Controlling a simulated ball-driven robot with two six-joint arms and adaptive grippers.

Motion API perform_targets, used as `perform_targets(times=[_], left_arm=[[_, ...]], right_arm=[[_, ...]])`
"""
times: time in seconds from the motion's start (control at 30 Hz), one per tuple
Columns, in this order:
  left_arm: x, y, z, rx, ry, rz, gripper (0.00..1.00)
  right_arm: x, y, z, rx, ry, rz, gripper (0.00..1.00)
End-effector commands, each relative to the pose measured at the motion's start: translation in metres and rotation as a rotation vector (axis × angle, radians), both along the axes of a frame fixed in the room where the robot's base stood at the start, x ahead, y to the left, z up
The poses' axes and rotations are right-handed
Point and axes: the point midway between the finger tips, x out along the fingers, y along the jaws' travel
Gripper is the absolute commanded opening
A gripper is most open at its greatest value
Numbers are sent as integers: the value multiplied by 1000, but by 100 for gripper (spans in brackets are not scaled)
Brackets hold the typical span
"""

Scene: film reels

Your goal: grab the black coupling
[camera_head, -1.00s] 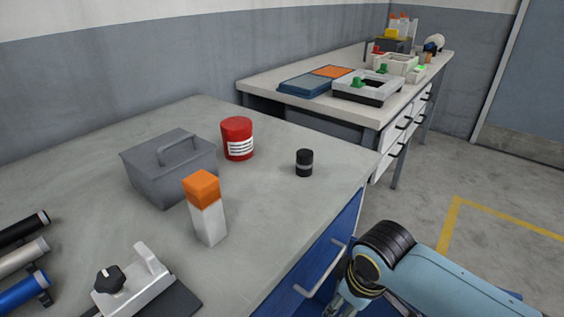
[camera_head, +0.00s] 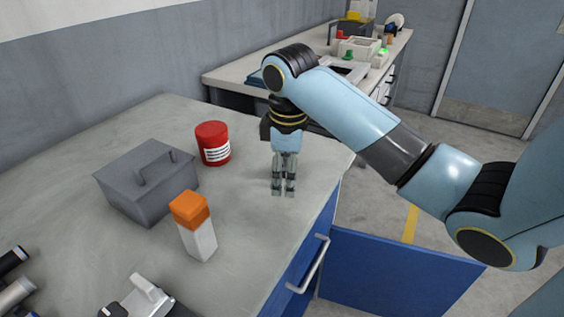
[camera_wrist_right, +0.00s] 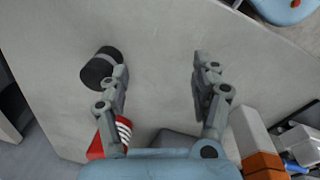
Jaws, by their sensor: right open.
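The black coupling (camera_wrist_right: 98,69) shows in the right wrist view, a short dark cylinder on the grey tabletop. It lies just outside the left-hand finger in that view, which partly covers it. It is not between the fingers. In the head view my right gripper (camera_head: 283,188) hides the coupling. The right gripper points down over the tabletop, near its right edge. Its fingers are apart and empty in the wrist view (camera_wrist_right: 160,68). My left gripper is in neither view.
A red can (camera_head: 213,144), a grey lidded box (camera_head: 148,182) and an orange-topped white bottle (camera_head: 195,228) stand left of the gripper. A white device (camera_head: 140,298) is at the front. A blue panel (camera_head: 395,275) stands right of the table. Bare tabletop surrounds the gripper.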

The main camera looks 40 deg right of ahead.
Motion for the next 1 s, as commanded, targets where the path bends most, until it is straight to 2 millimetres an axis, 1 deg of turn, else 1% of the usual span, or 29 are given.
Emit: perform_targets(times=[0.03,0.1,0.2,0.3,0.37,0.47,0.6,0.7,0.8,0.87,1.0], left_arm=[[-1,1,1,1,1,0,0],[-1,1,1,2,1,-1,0],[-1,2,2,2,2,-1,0],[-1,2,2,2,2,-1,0],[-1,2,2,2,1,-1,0],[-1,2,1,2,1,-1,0],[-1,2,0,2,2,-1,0],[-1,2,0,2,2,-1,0],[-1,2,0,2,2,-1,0],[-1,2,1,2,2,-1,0],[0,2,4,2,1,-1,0]], right_arm=[[16,-10,12,-2,11,27,65],[35,-24,26,6,36,77,65],[56,-41,48,23,65,139,65],[68,-51,63,40,84,180,65],[71,-54,66,46,90,194,65],[72,-55,56,52,96,202,65],[71,-55,32,51,95,201,65],[71,-55,19,50,94,201,65],[71,-55,12,50,93,201,65],[69,-55,7,50,94,201,65],[62,-55,-14,50,96,201,65]])
